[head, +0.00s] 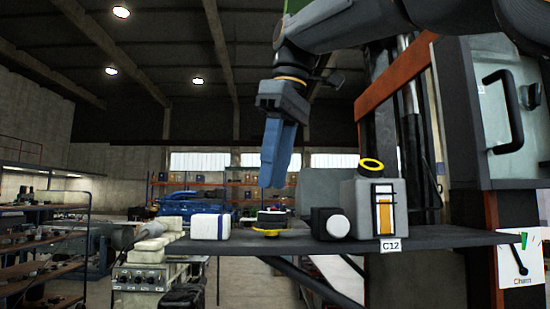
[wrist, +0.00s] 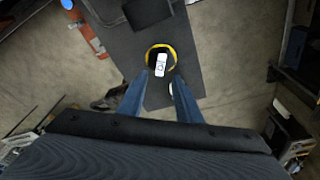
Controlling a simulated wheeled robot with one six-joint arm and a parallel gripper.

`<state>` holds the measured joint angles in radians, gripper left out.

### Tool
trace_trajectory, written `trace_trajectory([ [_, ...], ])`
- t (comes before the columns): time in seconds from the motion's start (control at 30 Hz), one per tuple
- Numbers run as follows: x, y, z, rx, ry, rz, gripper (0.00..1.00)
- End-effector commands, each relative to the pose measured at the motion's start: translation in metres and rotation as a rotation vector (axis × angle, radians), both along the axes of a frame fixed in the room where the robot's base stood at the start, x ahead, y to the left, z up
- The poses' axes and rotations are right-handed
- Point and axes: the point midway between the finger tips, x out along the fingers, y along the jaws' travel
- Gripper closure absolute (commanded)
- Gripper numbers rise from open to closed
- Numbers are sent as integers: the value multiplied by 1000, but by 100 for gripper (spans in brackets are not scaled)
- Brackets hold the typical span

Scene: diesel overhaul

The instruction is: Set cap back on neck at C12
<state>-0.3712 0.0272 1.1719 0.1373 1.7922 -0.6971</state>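The cap (head: 268,231), dark on top with a yellow rim, lies on the shelf near its front edge. In the wrist view it is a dark disc with a yellow ring (wrist: 149,50) and a white mark, just beyond the fingertips. The grey container (head: 364,208) stands to the right, above the C12 label (head: 390,245). Its neck (head: 371,164) has a yellow ring and a dark middle. My gripper (head: 272,184) points down above the cap, apart from it. The wrist view shows my gripper (wrist: 159,80) with its blue fingers apart and nothing between them.
The dark shelf (head: 450,239) also holds a black block (head: 322,224) with a white round face, between cap and container, and a white box (head: 210,227) left of the cap.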

Motion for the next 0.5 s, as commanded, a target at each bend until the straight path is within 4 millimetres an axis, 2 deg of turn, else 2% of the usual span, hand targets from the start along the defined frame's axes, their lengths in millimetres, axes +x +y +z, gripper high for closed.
trace_trajectory([
  [0.3,1,-1,-36,1,-1,-3,69],
  [0.5,1,-2,-53,1,-1,-4,69],
])
